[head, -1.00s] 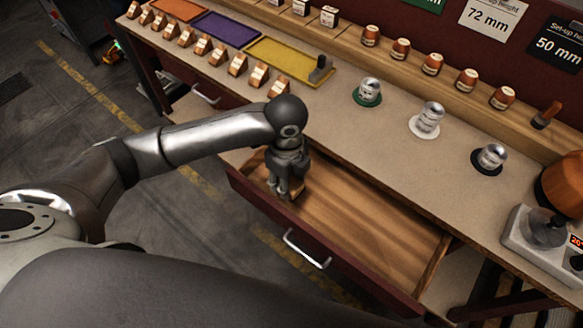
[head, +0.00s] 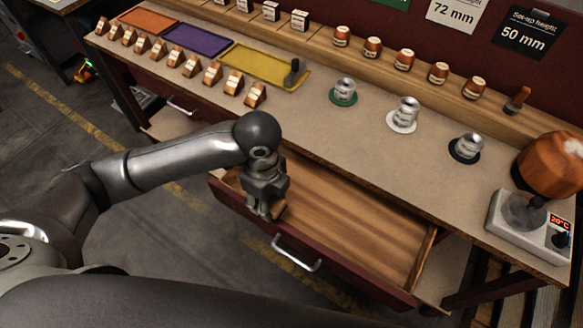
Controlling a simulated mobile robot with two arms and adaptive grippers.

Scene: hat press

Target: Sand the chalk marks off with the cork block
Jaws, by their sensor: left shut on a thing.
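My left gripper (head: 264,208) reaches down into the left end of the open drawer (head: 350,222). It is shut on a small tan block (head: 279,211), which looks like the cork block and shows at the right of the fingertips. Most of the block is hidden by the fingers, and I cannot tell whether it touches the drawer floor. The drawer floor is brown striped wood, and I cannot make out chalk marks on it. My right gripper is not in view.
The bench top (head: 370,150) lies behind the drawer. Three metal-topped pieces on coloured discs stand on it, with a yellow tray (head: 262,70) and several copper-coloured blocks at left. A heater unit (head: 530,228) sits at right. The drawer's middle and right are clear.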

